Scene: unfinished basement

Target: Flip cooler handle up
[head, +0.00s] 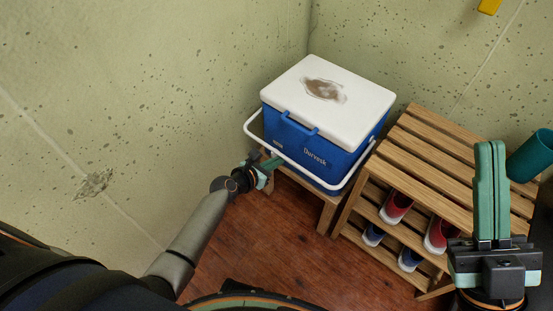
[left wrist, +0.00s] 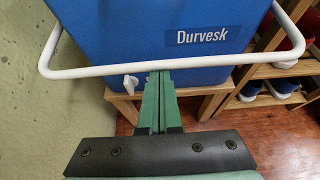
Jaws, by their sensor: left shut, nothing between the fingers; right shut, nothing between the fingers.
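The blue cooler (head: 300,137) with a white lid (head: 340,87) stands on a low wooden stool in the corner. Its white handle (head: 303,176) hangs low across the front, a little out from the blue body. In the left wrist view the handle's bar (left wrist: 215,61) runs across the cooler front below the Durvesk label. My left gripper (head: 275,160) is shut and empty, with its fingertips at the handle's bar; they also show in the left wrist view (left wrist: 160,76). I cannot tell whether they touch it. My right gripper (head: 490,148) is shut and empty, pointing up at the right.
A slatted wooden shoe rack (head: 436,143) with red and blue shoes stands right of the cooler. A teal cup (head: 531,156) is at the far right. The speckled wall (head: 150,80) is close on the left. Wooden floor (head: 285,240) is open in front.

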